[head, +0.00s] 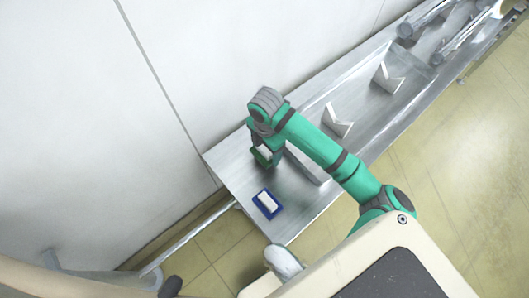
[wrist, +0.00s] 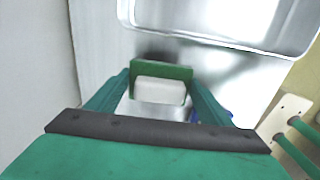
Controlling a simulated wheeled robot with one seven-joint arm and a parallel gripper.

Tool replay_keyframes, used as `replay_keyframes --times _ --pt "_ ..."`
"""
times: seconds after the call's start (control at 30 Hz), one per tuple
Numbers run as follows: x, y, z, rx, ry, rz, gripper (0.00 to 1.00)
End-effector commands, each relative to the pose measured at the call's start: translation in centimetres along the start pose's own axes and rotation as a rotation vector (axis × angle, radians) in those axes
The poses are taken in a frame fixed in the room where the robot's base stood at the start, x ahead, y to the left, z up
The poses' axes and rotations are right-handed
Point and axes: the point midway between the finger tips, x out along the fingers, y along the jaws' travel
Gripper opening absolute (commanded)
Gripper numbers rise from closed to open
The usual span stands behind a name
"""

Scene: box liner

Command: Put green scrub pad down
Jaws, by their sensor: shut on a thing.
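The green scrub pad (wrist: 175,70) has a green base and a white block-like grip. In the wrist view it sits between the two green fingers of my gripper (wrist: 160,88), which is shut on it. In the head view my gripper (head: 263,156) is over the near-left end of the metal table (head: 235,172), with part of the green scrub pad (head: 261,160) showing below it. Whether the pad touches the table is hard to tell.
A blue pad with a white grip (head: 267,204) lies on the table near its front end. A shallow metal tray (wrist: 225,38) lies just beyond my gripper. White angled pieces (head: 338,121) stand farther along the table. A wall runs along the table's left side.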

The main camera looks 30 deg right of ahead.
Motion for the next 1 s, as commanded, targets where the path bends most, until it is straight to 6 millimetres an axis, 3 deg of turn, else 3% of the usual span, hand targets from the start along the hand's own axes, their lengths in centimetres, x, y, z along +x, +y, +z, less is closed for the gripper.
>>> replay_keyframes --times 0.17,0.4,1.0 --pt "0.9 0.7 0.0 0.0 0.001 0.0 0.53" --pt "3.7 0.6 0.1 0.001 0.001 -0.001 0.53" --pt "4.9 0.6 0.0 0.001 0.001 -0.001 0.53"
